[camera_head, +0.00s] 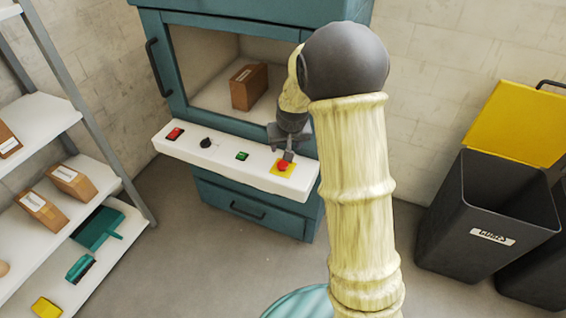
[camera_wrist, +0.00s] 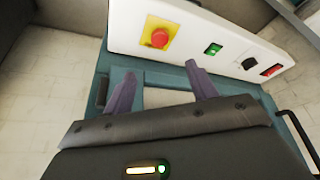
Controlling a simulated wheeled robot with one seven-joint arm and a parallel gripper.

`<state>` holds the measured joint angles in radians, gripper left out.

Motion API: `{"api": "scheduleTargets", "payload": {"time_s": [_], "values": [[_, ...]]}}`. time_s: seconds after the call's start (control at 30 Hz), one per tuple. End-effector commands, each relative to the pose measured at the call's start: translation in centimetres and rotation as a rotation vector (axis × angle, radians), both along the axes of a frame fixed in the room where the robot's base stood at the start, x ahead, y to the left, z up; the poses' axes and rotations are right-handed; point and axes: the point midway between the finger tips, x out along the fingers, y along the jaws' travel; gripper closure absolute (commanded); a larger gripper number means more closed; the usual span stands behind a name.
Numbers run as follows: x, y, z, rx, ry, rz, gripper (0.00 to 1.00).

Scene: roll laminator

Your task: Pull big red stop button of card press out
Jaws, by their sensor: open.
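The red stop button (camera_head: 283,166) sits on a yellow plate (camera_head: 291,171) at the right end of the white control panel (camera_head: 230,165) of the teal card press (camera_head: 205,197). In the wrist view the red button (camera_wrist: 159,38) is above and between my fingertips, apart from them. My gripper (camera_head: 288,156) is close over the button in the head view; it also shows in the wrist view (camera_wrist: 160,80) with its two fingers spread and nothing between them.
The panel also carries a green button (camera_head: 242,156), a black knob (camera_head: 205,142) and a red switch (camera_head: 174,134). A cardboard box (camera_head: 249,87) stands behind the press window. A shelf (camera_head: 60,190) is at left, dark bins (camera_head: 490,215) at right. Floor between is clear.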

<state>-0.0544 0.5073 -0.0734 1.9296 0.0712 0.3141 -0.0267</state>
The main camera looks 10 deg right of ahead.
Motion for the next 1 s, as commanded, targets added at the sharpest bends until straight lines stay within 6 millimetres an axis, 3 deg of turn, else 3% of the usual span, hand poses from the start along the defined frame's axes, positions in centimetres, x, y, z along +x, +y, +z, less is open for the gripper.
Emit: {"api": "scheduleTargets", "payload": {"time_s": [0.7, 1.0], "values": [[4.8, -0.2, -11.8, 0.0, 0.002, 0.0, 0.43], [5.6, -0.2, -13.3, 0.0, -0.001, 0.0, 0.43]]}}
